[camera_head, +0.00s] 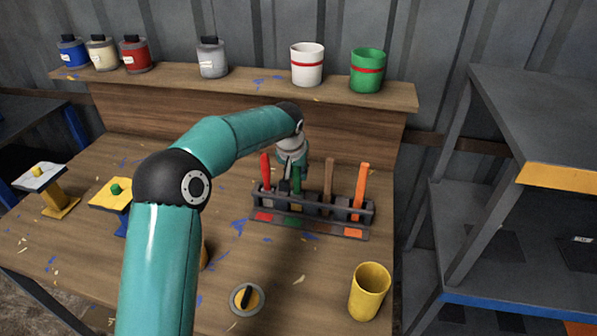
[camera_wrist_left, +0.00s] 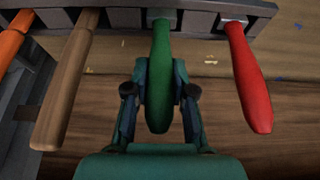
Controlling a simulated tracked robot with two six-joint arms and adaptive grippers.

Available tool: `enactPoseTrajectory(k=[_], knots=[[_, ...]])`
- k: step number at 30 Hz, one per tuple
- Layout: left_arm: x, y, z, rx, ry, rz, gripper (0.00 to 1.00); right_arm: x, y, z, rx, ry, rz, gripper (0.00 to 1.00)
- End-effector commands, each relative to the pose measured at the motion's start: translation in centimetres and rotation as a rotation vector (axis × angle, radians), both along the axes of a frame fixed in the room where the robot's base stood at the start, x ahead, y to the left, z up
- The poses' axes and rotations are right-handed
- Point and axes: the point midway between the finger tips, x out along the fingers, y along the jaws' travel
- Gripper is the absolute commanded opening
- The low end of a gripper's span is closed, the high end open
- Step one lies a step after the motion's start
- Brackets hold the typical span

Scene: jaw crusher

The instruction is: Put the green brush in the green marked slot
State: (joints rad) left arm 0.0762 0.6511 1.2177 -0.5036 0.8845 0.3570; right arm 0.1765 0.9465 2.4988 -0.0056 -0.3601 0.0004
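The green brush (camera_head: 296,181) stands in the rack (camera_head: 331,230), at the green marked slot (camera_head: 292,221). In the left wrist view its handle (camera_wrist_left: 160,100) points toward me, and its lower end is hidden by the rack. My left gripper (camera_head: 291,160) reaches the top of the handle from above. In the left wrist view its two fingers (camera_wrist_left: 160,75) lie close on both sides of the handle and appear shut on it. My right gripper is in neither view.
Red (camera_head: 265,168), brown (camera_head: 328,180) and orange (camera_head: 361,190) handled brushes stand beside it in the rack. A yellow cup (camera_head: 369,290) and a round knob (camera_head: 246,298) are at the front. Paint pots line the back shelf (camera_head: 240,84).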

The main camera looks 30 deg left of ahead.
Motion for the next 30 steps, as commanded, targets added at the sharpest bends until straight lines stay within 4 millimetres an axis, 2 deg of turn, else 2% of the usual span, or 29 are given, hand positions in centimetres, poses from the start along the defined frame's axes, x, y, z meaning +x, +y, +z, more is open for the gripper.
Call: enactPoseTrajectory(k=[1,4,17,23,30], knots=[[0.0,0.0,0.0,0.0,0.0,0.0,0.32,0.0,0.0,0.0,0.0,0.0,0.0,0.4],[0.0,0.0,0.0,0.0,0.001,-0.001,0.49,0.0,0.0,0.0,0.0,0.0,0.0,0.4],[-0.1,-0.1,0.6,0.001,-0.001,-0.001,0.49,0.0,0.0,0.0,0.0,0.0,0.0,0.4],[-1.2,-0.5,3.3,0.0,-0.004,-0.003,0.49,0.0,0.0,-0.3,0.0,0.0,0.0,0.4],[-3.0,-0.9,7.9,0.001,-0.004,-0.002,0.49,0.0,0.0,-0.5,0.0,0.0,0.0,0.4]])
